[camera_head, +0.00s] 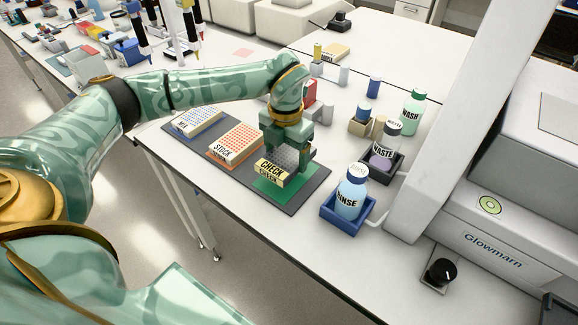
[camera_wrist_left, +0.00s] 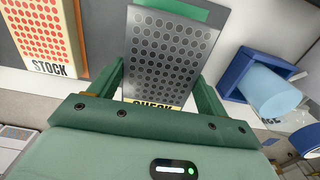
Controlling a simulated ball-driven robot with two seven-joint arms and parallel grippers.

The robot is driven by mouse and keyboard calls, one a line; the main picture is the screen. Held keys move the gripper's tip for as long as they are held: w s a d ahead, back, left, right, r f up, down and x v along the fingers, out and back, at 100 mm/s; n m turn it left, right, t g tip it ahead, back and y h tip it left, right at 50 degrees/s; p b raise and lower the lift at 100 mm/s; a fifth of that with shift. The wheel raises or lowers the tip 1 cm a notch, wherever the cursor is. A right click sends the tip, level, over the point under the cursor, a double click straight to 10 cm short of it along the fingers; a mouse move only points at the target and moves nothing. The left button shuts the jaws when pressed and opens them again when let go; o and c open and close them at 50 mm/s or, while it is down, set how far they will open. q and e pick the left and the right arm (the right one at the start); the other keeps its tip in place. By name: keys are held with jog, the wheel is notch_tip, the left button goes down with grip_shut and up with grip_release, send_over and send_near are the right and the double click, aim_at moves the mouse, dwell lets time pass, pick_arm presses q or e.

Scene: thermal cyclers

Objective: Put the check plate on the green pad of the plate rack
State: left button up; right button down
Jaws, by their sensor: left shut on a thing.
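The check plate (camera_head: 271,172) has a grey top with dark wells and a yellow CHECK label on its front. My left gripper (camera_head: 286,150) is shut on it from above and hides part of its top. The plate is over the green pad (camera_head: 270,198) at the right end of the dark plate rack (camera_head: 309,193); I cannot tell if it touches. In the left wrist view the check plate (camera_wrist_left: 170,52) sits between the fingers of my left gripper (camera_wrist_left: 160,90). A strip of green pad (camera_wrist_left: 180,8) shows past its far edge. My right gripper is not in view.
The stock plate (camera_head: 236,143) and another blue-dotted plate (camera_head: 197,122) stand left on the rack. The rinse bottle (camera_head: 351,190) in a blue holder, the waste bottle (camera_head: 385,145) and the wash bottle (camera_head: 412,110) stand to the right, near a white Glowmarn machine (camera_head: 490,240).

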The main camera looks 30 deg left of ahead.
aim_at(287, 166)
pick_arm(q)
jog(key=shift+f, duration=0.5)
notch_tip(287, 166, down, 4)
jog(key=shift+r+b, duration=0.25)
jog(key=shift+b, duration=0.15)
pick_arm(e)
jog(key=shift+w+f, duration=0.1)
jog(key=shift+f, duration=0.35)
pick_arm(q)
jog(key=shift+f, duration=0.1)
jog(key=o, duration=1)
notch_tip(287, 166, up, 12)
jog(key=shift+r+p, duration=0.1)
jog(key=shift+p, duration=1.1)
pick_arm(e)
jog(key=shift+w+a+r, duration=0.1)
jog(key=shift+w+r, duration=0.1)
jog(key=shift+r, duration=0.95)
